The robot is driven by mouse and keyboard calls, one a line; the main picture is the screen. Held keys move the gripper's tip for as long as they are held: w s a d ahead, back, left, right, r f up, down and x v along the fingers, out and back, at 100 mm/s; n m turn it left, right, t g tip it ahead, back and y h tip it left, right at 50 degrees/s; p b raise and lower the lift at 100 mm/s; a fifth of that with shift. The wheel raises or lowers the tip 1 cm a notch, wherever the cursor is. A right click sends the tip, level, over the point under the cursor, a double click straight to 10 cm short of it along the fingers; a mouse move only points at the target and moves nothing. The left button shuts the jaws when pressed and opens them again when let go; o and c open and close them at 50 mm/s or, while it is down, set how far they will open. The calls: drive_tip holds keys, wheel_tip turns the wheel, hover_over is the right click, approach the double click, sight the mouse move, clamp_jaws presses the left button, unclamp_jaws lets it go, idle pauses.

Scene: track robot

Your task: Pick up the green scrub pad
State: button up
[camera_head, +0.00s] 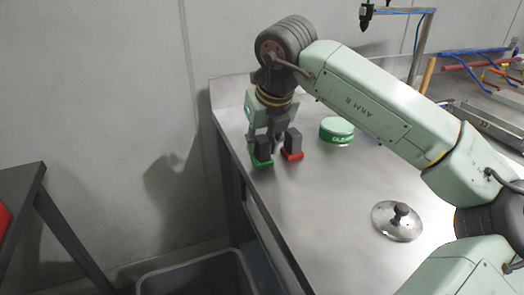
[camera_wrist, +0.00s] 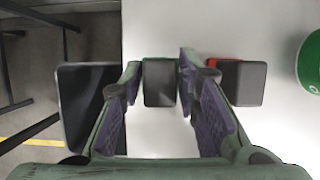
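The green scrub pad (camera_head: 263,163) lies on the metal counter near its left edge, under a dark grey block-shaped top. In the wrist view, the scrub pad (camera_wrist: 160,82) shows mostly as this grey top with green at its far edge. In the wrist view, my gripper (camera_wrist: 161,65) is open, with one purple-padded finger on each side of the block and gaps visible. I cannot tell how far down the fingers reach.
A similar red pad with a dark top (camera_head: 292,154) stands close on the right, just outside my right finger. A green round tin (camera_head: 337,130) and a pan lid (camera_head: 397,222) are farther right. A grey bin (camera_head: 200,272) stands below the counter's left edge.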

sight(260, 135)
clamp_jaws()
drive_tip(key=shift+r, duration=0.1)
drive_tip(key=shift+r, duration=0.55)
wheel_tip(260, 135, up, 2)
drive_tip(key=shift+r+b, duration=0.15)
drive_tip(key=shift+b, duration=0.25)
drive_tip(key=s+d+r+b, duration=0.1)
drive_tip(key=s+d+b, duration=0.1)
drive_tip(key=s, duration=1.4)
drive_tip(key=shift+r+b, duration=0.25)
drive_tip(key=shift+b, duration=0.25)
drive_tip(key=shift+c, duration=0.8)
unclamp_jaws()
clamp_jaws()
